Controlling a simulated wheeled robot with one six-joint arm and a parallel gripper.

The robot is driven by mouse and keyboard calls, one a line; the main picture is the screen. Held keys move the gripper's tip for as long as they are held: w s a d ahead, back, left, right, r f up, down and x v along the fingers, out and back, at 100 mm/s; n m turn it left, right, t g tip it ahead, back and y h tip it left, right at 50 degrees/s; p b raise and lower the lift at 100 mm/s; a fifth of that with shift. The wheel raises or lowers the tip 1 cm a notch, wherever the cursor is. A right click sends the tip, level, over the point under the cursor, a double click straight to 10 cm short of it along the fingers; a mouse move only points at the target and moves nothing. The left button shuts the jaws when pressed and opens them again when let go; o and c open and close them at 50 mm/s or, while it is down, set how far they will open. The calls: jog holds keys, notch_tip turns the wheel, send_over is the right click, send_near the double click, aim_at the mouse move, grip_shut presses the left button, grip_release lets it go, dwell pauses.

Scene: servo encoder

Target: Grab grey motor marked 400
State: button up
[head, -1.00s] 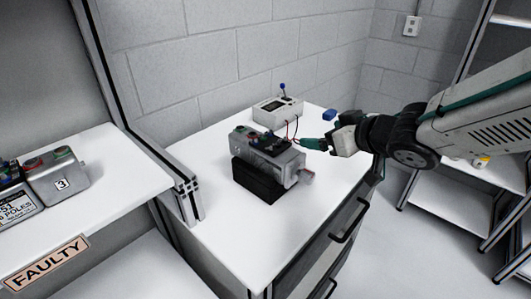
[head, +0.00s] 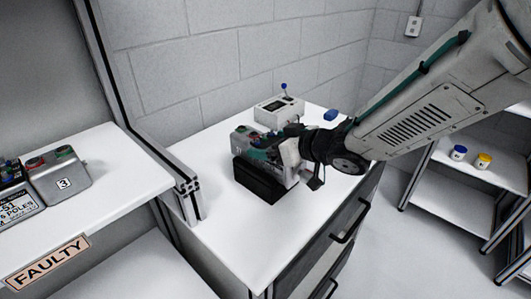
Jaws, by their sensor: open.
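A grey motor (head: 243,143) sits in a black stand (head: 258,182) on the white table. No 400 marking can be read on it. My gripper (head: 277,152) is open at the motor's right part, with its fingers over the motor's top and side. The gripper and wrist cover much of the motor, and I cannot tell whether the fingers touch it.
A white tester box (head: 279,110) with a blue knob stands behind the motor. A small blue object (head: 330,115) lies right of it. The table front is clear.

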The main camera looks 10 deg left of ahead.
jog(key=c, duration=1.8)
jog(key=shift+r, duration=0.15)
grip_shut()
jog(key=shift+r, duration=0.1)
